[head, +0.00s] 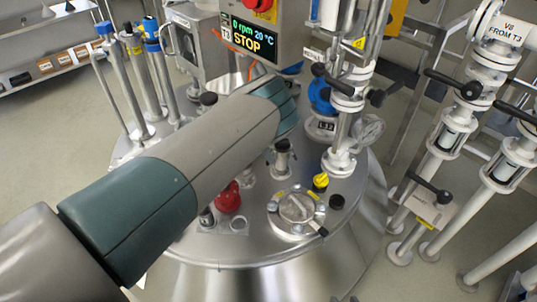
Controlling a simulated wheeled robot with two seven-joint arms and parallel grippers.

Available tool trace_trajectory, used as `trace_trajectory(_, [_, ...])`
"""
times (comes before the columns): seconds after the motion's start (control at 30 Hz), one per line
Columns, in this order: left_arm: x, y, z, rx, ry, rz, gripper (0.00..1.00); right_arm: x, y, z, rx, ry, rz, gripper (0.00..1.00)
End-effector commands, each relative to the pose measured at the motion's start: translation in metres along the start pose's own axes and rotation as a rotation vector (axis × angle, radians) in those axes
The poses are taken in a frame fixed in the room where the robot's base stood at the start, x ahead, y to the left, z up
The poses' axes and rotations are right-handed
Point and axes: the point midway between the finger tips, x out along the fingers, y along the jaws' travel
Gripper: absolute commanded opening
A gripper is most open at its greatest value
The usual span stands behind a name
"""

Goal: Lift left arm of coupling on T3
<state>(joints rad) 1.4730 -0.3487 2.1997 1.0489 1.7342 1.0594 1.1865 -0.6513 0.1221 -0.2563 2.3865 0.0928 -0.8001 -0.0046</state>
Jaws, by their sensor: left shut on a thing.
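The T3 vessel's round steel lid (345,205) fills the middle of the head view. Its control panel (255,38) reads "0 rpm 20 °C STOP". My left arm crosses the lid diagonally from the lower left, and its dark green end is near the middle, below the panel. My left gripper is hidden, so neither its fingers nor anything in them shows. I cannot pick out the coupling or its left arm for certain; my arm covers part of the lid. My right gripper is not in view.
A glass-and-steel pipe with black levers (345,90) rises from the lid. Blue-capped tubes (117,75) stand left.

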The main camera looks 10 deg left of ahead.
Motion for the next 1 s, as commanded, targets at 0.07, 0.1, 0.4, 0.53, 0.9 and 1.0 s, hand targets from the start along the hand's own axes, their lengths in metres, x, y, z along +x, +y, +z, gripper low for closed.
trace_trajectory(0.07, [0.0, 0.0, -0.001, 0.002, -0.01, 0.0, 0.0, 0.0, 0.0, 0.0, 0.0, 0.002, 0.0, 0.31])
trace_trajectory(0.1, [0.0, 0.0, -0.001, 0.002, -0.017, 0.0, 0.0, 0.0, 0.0, -0.001, 0.0, 0.004, 0.0, 0.31])
trace_trajectory(0.4, [-0.003, 0.0, -0.002, 0.006, -0.145, -0.001, 0.0, 0.001, -0.002, -0.006, -0.003, 0.031, -0.003, 0.31])
trace_trajectory(0.53, [-0.005, 0.0, -0.002, 0.005, -0.231, 0.0, 0.0, 0.0, -0.002, -0.003, -0.001, 0.011, -0.004, 0.31])
trace_trajectory(0.9, [-0.007, 0.0, -0.002, 0.002, -0.391, -0.001, 0.0, 0.002, -0.002, -0.005, -0.001, 0.031, -0.003, 0.31])
trace_trajectory(1.0, [-0.007, -0.001, -0.002, 0.003, -0.422, -0.001, 0.0, 0.003, -0.006, -0.014, -0.006, 0.083, -0.01, 0.31])
